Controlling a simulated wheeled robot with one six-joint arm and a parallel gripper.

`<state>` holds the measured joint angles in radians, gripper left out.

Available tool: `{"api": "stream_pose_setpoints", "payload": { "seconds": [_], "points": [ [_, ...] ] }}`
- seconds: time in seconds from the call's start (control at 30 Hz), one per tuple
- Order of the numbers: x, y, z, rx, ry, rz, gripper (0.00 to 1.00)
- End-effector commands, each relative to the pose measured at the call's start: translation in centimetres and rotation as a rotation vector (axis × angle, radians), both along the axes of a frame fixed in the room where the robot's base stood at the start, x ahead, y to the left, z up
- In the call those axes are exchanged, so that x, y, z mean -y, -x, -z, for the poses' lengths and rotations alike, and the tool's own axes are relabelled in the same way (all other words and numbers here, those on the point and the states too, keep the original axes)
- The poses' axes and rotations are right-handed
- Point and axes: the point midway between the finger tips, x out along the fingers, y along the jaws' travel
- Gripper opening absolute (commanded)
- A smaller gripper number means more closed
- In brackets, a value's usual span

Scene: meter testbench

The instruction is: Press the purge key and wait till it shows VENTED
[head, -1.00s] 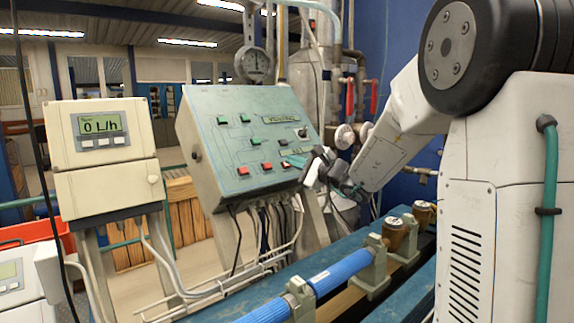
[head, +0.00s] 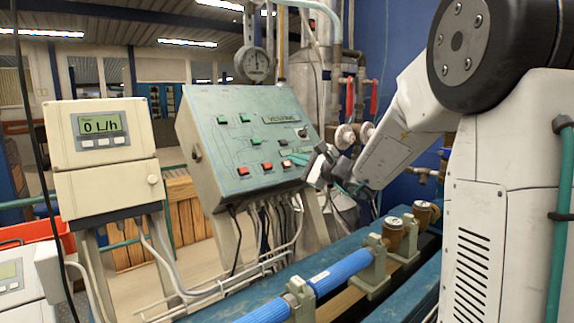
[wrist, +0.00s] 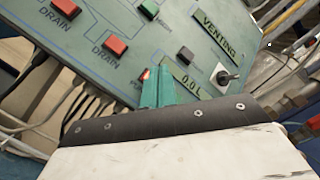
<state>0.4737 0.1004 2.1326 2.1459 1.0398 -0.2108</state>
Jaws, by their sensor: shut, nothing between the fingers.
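The green control panel (head: 225,150) stands tilted at the middle of the head view. Its upper display (wrist: 217,33) reads VENTING in the wrist view. A second display (wrist: 186,78) reads 0.0 L. My gripper (wrist: 156,76) is shut and empty, its teal fingertips at the panel's lower right in the head view (head: 297,159). A red key (wrist: 145,75) is partly hidden beside the fingertips; I cannot tell whether they touch it. A black key (wrist: 185,54) lies just beyond.
Two red keys labelled DRAIN (wrist: 116,45) and a green key (wrist: 149,9) are on the panel. A toggle switch (wrist: 224,77) sits near the displays. Cables hang below the panel. A blue pipe (head: 340,270) runs along the bench in front. A meter reads 0 L/h (head: 100,125).

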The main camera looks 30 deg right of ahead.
Motion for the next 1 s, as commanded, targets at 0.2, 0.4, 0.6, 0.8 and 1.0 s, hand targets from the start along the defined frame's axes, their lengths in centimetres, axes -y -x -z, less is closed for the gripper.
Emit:
{"api": "stream_pose_setpoints", "payload": {
  "seconds": [0.2,0.4,0.6,0.8,1.0],
  "points": [
    [0.1,0.4,-0.4,0.001,0.002,0.001,0.00],
    [0.4,1.9,-1.8,0.002,0.003,0.001,0.00],
    [0.6,3.3,-3.0,0.002,0.001,0.000,0.00],
    [0.7,3.7,-3.3,0.000,0.000,0.000,0.00],
    [0.7,3.7,-3.3,0.001,0.000,-0.001,0.00]
  ]
}}
